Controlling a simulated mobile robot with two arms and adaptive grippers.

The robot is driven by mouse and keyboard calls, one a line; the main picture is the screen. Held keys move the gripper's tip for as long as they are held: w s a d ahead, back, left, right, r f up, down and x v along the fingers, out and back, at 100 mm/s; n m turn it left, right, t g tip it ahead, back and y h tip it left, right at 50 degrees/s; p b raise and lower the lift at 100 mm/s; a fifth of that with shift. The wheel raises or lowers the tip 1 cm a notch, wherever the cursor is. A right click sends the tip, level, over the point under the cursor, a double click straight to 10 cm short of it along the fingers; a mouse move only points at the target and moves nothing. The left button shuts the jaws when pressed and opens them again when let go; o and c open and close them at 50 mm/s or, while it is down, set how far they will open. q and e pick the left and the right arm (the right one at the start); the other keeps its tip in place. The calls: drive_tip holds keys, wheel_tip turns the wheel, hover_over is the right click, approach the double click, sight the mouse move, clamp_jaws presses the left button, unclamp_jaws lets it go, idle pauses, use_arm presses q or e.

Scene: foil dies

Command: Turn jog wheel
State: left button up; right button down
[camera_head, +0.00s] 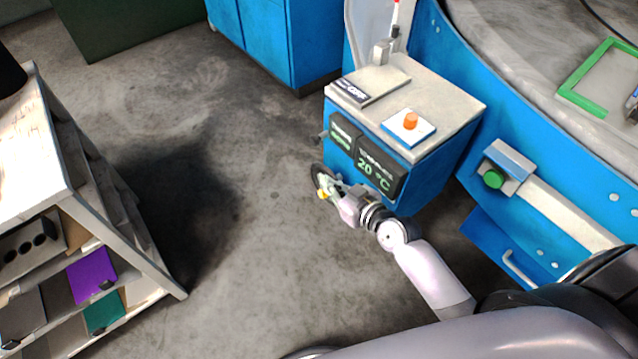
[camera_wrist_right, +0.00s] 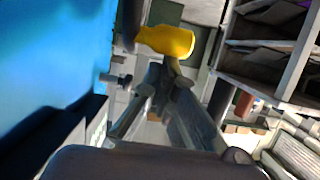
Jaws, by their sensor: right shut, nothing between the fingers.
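The jog wheel (camera_head: 316,176) is a dark wheel on the front of a blue and white machine, low and left of its dark display panel. It has a yellow handle (camera_head: 323,194), which also shows large in the right wrist view (camera_wrist_right: 168,41). My right gripper (camera_head: 334,187) is at the wheel, beside the handle. In the wrist view its fingers (camera_wrist_right: 166,82) are shut and empty, just below the yellow handle. I cannot tell whether they touch it. The gripper partly covers the wheel in the head view. My left gripper is out of view.
The machine's display (camera_head: 378,170) reads 20 °C. An orange knob (camera_head: 411,121) sits on its top. A green button (camera_head: 493,179) is on the blue bench at right. A shelf (camera_head: 128,243) with folders stands at left, with clear floor (camera_head: 240,220) between.

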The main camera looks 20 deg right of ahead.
use_arm(q)
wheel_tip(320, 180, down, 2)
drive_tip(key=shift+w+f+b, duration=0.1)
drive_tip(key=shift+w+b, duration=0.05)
drive_tip(key=shift+b, duration=0.25)
use_arm(e)
drive_tip(key=shift+s+d+f, duration=0.35)
drive_tip(key=shift+s+f, duration=0.45)
drive_tip(key=shift+s, duration=0.05)
drive_tip(key=shift+s+f, duration=0.15)
wheel_tip(320, 180, up, 5)
drive_tip(key=w+p, duration=0.1)
drive_tip(key=p, duration=0.4)
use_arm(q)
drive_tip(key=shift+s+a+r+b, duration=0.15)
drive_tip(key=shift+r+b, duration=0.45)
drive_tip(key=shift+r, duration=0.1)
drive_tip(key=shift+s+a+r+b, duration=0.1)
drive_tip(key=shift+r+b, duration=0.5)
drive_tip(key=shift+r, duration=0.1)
use_arm(e)
drive_tip(key=s+d, duration=0.3)
drive_tip(key=s, duration=0.6)
drive_tip(key=shift+f, duration=0.45)
